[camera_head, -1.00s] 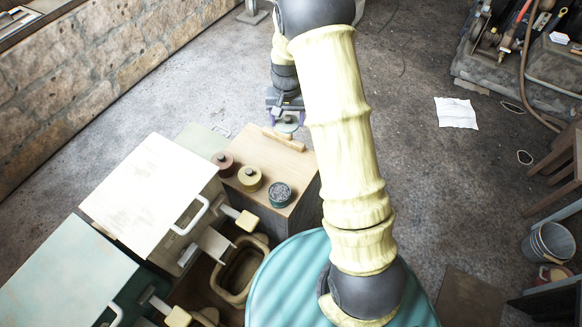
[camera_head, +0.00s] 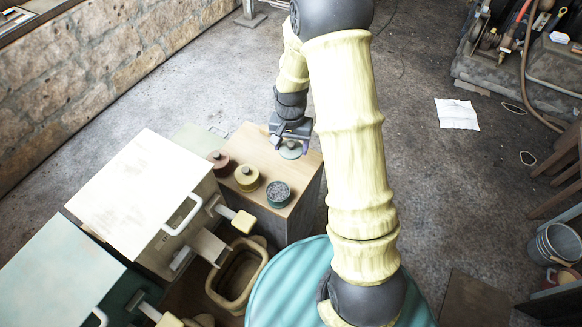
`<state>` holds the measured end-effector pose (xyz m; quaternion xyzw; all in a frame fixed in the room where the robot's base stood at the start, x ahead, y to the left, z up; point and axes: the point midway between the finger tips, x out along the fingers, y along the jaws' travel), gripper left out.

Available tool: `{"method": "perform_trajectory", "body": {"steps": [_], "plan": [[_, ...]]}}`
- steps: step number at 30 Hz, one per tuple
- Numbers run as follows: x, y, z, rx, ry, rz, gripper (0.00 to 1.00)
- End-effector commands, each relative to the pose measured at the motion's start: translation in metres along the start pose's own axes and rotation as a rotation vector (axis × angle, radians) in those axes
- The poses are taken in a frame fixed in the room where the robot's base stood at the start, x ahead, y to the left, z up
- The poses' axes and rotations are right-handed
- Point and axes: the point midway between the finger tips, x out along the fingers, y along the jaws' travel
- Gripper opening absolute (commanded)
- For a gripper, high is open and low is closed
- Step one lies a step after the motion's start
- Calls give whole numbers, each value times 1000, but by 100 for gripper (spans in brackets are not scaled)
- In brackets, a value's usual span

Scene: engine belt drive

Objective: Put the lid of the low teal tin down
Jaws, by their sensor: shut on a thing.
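The low teal tin (camera_head: 278,194) stands open on the wooden cabinet top, with grey contents showing. Its round teal lid (camera_head: 290,151) is under my gripper (camera_head: 291,143), toward the far right part of the same top, apart from the tin. My gripper is shut on the lid from above; its fingertips are small and partly hidden. I cannot tell whether the lid touches the wood.
A yellow tin (camera_head: 248,179) and a red tin (camera_head: 219,161) stand left of the teal tin on the wooden top (camera_head: 262,148). A white cabinet (camera_head: 140,195) stands to the left. Bare wood lies between the lid and the tins.

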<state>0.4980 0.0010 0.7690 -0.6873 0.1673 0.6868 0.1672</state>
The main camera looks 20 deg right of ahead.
Motion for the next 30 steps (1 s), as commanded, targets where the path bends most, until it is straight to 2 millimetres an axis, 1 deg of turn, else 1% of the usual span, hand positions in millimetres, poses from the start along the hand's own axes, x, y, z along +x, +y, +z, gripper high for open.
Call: {"method": "perform_trajectory", "body": {"steps": [1, 6, 9, 20, 23, 27, 30], "plan": [[9, 0, 1, 0, -4, 2, 44], [41, 1, 1, 0, -5, 2, 44], [53, 0, 0, 0, -3, 2, 44], [57, 0, 0, 0, 0, 0, 44], [68, 0, 1, 0, -3, 2, 44], [88, 0, 0, -1, -3, 1, 44], [94, 0, 0, -1, -1, 0, 44]]}}
